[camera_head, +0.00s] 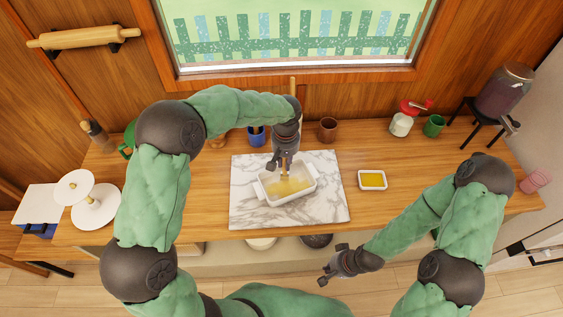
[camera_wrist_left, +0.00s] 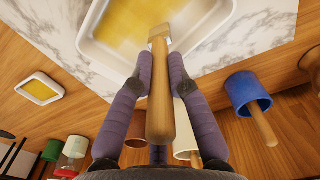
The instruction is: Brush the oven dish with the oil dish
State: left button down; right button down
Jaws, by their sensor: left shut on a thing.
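The white oven dish (camera_head: 312,172) stands on the marble board, with patches of yellow oil on its bottom; it also shows in the left wrist view (camera_wrist_left: 88,50). My left gripper (camera_head: 284,163) is shut on the wooden handle of a brush (camera_wrist_left: 160,100), whose head points down into the oven dish. Whether the bristles touch the bottom I cannot tell. The small white oil dish (camera_head: 372,187) with yellow oil stands on the counter to the right of the board; the left wrist view shows it at the left (camera_wrist_left: 40,89). My right gripper (camera_head: 337,267) is low, in front of the counter, apparently empty and open.
The marble board (camera_head: 245,205) lies mid-counter. Behind it are a blue cup (camera_head: 256,136) and a brown cup (camera_head: 328,129). A red-lidded jar (camera_head: 402,122), a green cup (camera_head: 433,126) and a drink dispenser (camera_head: 503,90) stand back right. A white tiered stand (camera_head: 95,207) is at the left.

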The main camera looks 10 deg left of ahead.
pick_arm(q)
jog(key=shift+w+d, duration=1.8)
jog(key=shift+d, duration=0.75)
jog(key=shift+s+a, duration=3.7)
jog(key=shift+a, duration=1.55)
jog(key=w+d, duration=0.6)
jog(key=d, duration=0.1)
jog(key=shift+w+p, duration=0.25)
jog(key=shift+p, duration=0.1)
jog(key=shift+a, duration=0.1)
jog(key=shift+s+a+f, duration=0.1)
jog(key=shift+s+a, duration=0.85)
jog(key=shift+a, duration=0.25)
